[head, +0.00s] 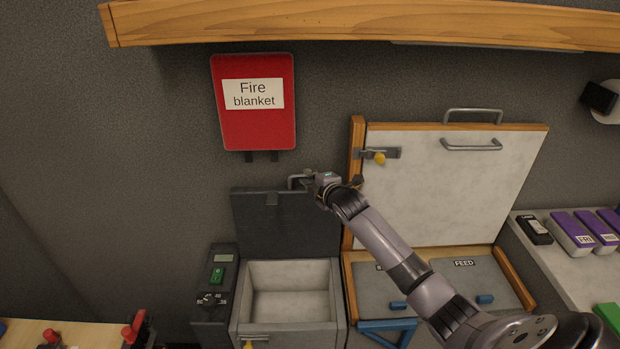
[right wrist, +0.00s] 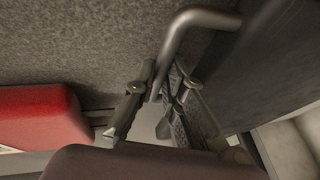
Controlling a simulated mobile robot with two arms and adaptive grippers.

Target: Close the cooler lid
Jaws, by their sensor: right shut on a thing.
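The cooler (head: 338,310) is a grey box with a pale, empty-looking inside. Its dark grey lid (head: 265,232) stands open and upright behind the box, near the wall. A bent metal lid handle (head: 292,181) is at the lid's top right; in the right wrist view the handle (right wrist: 178,45) runs down between the fingers. My right gripper (head: 315,178) is shut on this handle, and its fingers (right wrist: 158,95) show on either side of the bar. Part of the handle is hidden by the gripper. My left gripper is not in view.
A red fire blanket case (head: 277,130) hangs above the lid. A raised white panel with wooden edges (head: 440,195) and feed lids (head: 470,285) are to the right, beneath my arm. A wooden shelf (head: 350,25) runs overhead.

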